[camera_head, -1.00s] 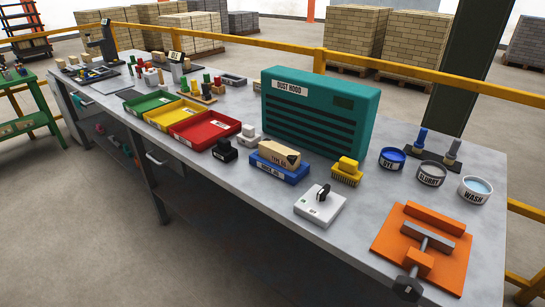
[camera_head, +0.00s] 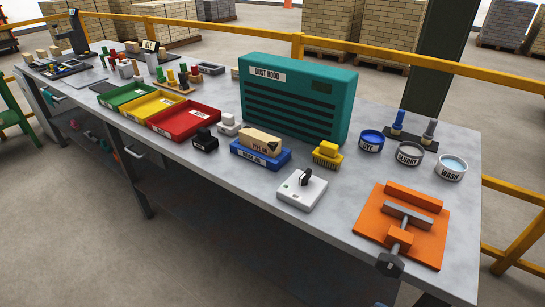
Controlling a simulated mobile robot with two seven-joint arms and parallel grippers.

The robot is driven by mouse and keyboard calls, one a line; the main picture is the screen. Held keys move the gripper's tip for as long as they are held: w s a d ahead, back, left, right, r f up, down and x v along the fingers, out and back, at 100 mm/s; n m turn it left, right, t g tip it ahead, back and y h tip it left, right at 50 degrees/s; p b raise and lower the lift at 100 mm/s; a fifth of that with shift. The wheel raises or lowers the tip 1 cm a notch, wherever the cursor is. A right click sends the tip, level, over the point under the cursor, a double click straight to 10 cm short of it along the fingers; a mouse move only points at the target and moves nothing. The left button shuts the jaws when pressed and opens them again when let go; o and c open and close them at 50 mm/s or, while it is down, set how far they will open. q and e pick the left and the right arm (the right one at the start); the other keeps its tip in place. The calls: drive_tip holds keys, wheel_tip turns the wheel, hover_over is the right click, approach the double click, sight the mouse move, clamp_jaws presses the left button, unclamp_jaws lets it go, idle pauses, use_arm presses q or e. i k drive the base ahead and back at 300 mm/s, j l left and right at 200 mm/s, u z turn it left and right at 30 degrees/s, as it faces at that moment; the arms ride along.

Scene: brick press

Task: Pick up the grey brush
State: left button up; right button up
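A grey-handled brush (camera_head: 429,132) stands upright at the far right of the table, behind the slurry and wash cups. A similar blue-handled brush (camera_head: 398,123) stands to its left. Both seem to stand on a dark holder (camera_head: 412,138). A yellow block brush (camera_head: 328,154) with bristles sits in front of the teal dust hood. Neither of my grippers is in view.
The dye cup (camera_head: 371,141), slurry cup (camera_head: 409,154) and wash cup (camera_head: 451,168) stand in front of the brushes. An orange clamp fixture (camera_head: 427,245) lies at the front right. The teal dust hood (camera_head: 340,115) stands left of the brushes. A yellow rail (camera_head: 450,85) runs behind.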

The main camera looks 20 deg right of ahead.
sight(427, 136)
drive_tip(key=z, duration=1.55)
